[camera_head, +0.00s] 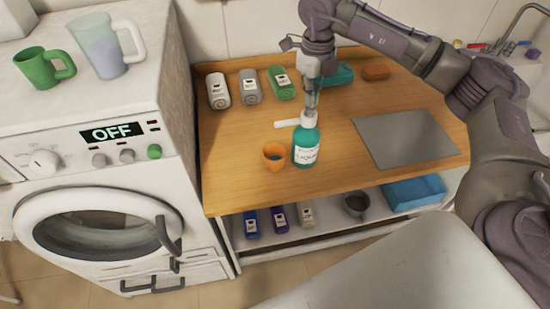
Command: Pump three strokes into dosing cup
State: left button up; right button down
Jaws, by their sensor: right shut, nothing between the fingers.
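A teal pump bottle (305,151) with a white label and white pump top stands upright on the wooden top, near its front edge. An orange cup (273,161) stands just left of the bottle. The gripper partly hides the pump top. My left gripper is not in view.
A grey plate (405,139) lies at right. Several lying bottles (249,87), a teal item (338,75) and an orange-brown block (376,72) are at the back. A washing machine (95,160) at left carries a green mug (42,69) and a clear jug (103,48).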

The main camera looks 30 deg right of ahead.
jog(key=shift+f+b, duration=0.8)
jog(key=shift+f, duration=0.4)
jog(key=shift+r, duration=0.1)
jog(key=shift+r+p, duration=1.1)
jog(key=shift+r, duration=0.6)
notch_tip(320, 180, up, 6)
jog(key=p, duration=0.4)
